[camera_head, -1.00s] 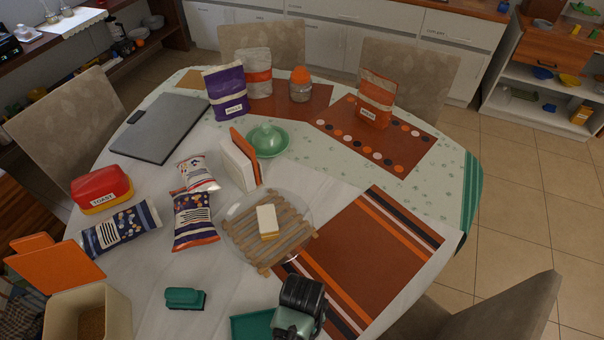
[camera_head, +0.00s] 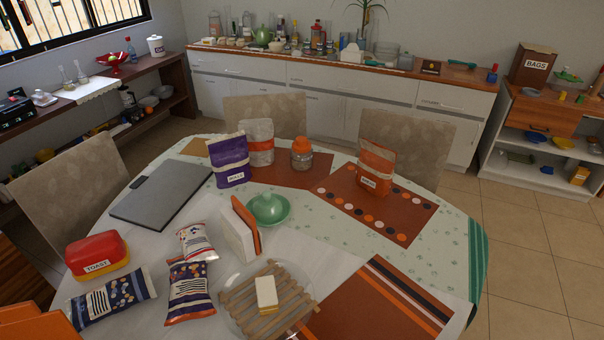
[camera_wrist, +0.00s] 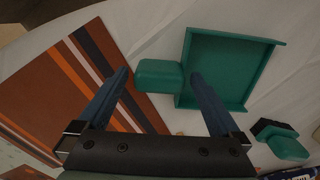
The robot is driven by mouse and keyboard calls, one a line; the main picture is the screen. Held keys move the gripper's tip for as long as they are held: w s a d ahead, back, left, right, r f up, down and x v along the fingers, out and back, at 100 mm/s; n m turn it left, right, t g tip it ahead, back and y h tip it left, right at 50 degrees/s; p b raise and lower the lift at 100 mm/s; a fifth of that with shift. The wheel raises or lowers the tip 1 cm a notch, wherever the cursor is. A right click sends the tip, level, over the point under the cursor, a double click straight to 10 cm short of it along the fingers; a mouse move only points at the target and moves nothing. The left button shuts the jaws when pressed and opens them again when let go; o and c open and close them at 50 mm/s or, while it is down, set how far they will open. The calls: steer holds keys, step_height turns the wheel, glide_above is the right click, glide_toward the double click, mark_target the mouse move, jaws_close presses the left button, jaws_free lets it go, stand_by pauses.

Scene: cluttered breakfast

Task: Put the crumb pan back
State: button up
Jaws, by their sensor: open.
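The crumb pan (camera_wrist: 228,68) is a shallow teal tray with raised walls and a stubby block handle (camera_wrist: 158,76). It lies on the white cloth in the wrist view. My gripper (camera_wrist: 157,80) is open, with its two blue fingers in the lower middle of that view. In the picture the handle lies between the fingertips, and the right fingertip overlaps the pan's near edge. I cannot tell how high the fingers are above the handle. Neither the pan nor my gripper shows in the head view.
A teal and black brush (camera_wrist: 284,142) lies right of the pan. A striped brown placemat (camera_wrist: 62,88) lies left. In the head view, a wooden slatted rack (camera_head: 238,302), snack bags (camera_head: 189,292), a red-yellow toast box (camera_head: 97,255) and a laptop (camera_head: 162,192) crowd the table. A counter (camera_head: 340,62) runs behind.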

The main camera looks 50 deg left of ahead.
step_height(320, 180, up, 13)
steer(key=w+r+m+t+y, duration=0.35)
steer(key=w+r+t, duration=0.45)
steer(key=w+r, duration=0.9)
steer(key=w+d+r+m+t, duration=0.2)
steer(key=w+r+t, duration=0.15)
steer(key=r, duration=0.35)
steer(key=w+d+r+m+t, duration=0.2)
steer(key=w+r+t, duration=0.15)
steer(key=r, duration=0.35)
steer(key=d+r+m+t, duration=0.1)
steer(key=d+r+t, duration=0.2)
steer(key=r, duration=0.5)
steer(key=d+r+m+t, duration=0.1)
steer(key=d+r+t, duration=0.15)
steer(key=r, duration=0.45)
steer(key=s+d+r+m+t+h, duration=0.1)
steer(key=s+d+r+m+t, duration=0.1)
steer(key=r, duration=0.6)
steer(key=s+d+r+m+t+h, duration=0.1)
steer(key=s+d+r+t+h, duration=0.1)
steer(key=s+d+r+t, duration=0.3)
step_height(320, 180, up, 4)
steer(key=s+d, duration=0.1)
steer(key=s, duration=0.2)
steer(key=shift+m, duration=0.35)
steer(key=shift+d+h, duration=0.1)
steer(key=shift+h, duration=0.15)
